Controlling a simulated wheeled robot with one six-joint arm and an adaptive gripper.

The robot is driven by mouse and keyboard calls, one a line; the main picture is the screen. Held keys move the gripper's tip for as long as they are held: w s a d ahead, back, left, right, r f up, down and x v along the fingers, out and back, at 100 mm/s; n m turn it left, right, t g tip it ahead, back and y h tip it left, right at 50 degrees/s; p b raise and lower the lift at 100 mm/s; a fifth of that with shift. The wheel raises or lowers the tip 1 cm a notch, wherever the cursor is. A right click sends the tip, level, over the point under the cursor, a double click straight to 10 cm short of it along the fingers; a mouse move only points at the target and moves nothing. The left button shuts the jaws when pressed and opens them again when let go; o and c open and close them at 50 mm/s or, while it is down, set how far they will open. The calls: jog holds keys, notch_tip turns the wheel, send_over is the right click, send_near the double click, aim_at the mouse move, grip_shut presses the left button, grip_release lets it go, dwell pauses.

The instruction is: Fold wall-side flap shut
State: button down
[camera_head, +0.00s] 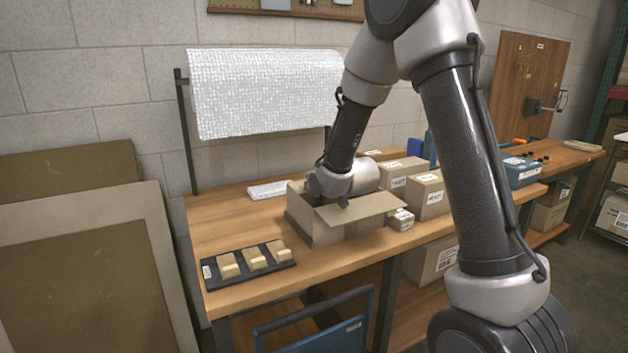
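An open cardboard box (328,232) stands on the wooden workbench. Its near flap (362,207) sticks outward toward the front right, and its dark inside shows at the left. The wall-side flap is hidden behind my wrist, so I cannot tell how it lies. My wrist is right over the box. My gripper (342,201) is mostly hidden under the wrist at the box opening; its fingers cannot be made out, nor whether it touches the box.
A dark tray (284,264) with several small blocks lies left of the box. A small carton (400,219) and larger cartons (426,195) stand close on its right. A bubble-wrap roll (262,92) hangs behind. The bench (212,234) is bare at the left.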

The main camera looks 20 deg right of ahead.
jog(key=shift+r, duration=0.15)
dwell(0.4)
jog(key=s+d+r, duration=0.1)
jog(key=s+d, duration=0.1)
jog(key=s, duration=0.2)
jog(key=s+d+r+g, duration=0.1)
jog(key=s+r, duration=0.1)
jog(key=s, duration=0.3)
jog(key=s+d+r+g+h, duration=0.1)
jog(key=s+d, duration=0.1)
jog(key=s, duration=0.2)
jog(key=shift+s+d+r+m, duration=0.15)
jog(key=shift+s+d+m, duration=0.15)
jog(key=shift+s+d, duration=0.05)
jog(key=s+d+r+g, duration=0.2)
jog(key=s, duration=0.7)
jog(key=s+d+r+m+g+h, duration=0.1)
jog(key=s+d+r+g, duration=0.1)
jog(key=s, duration=0.8)
jog(key=s+d+r+g, duration=0.2)
jog(key=s+g, duration=0.1)
jog(key=s, duration=0.7)
jog(key=shift+d+m+h, duration=0.3)
jog(key=shift+d, duration=0.05)
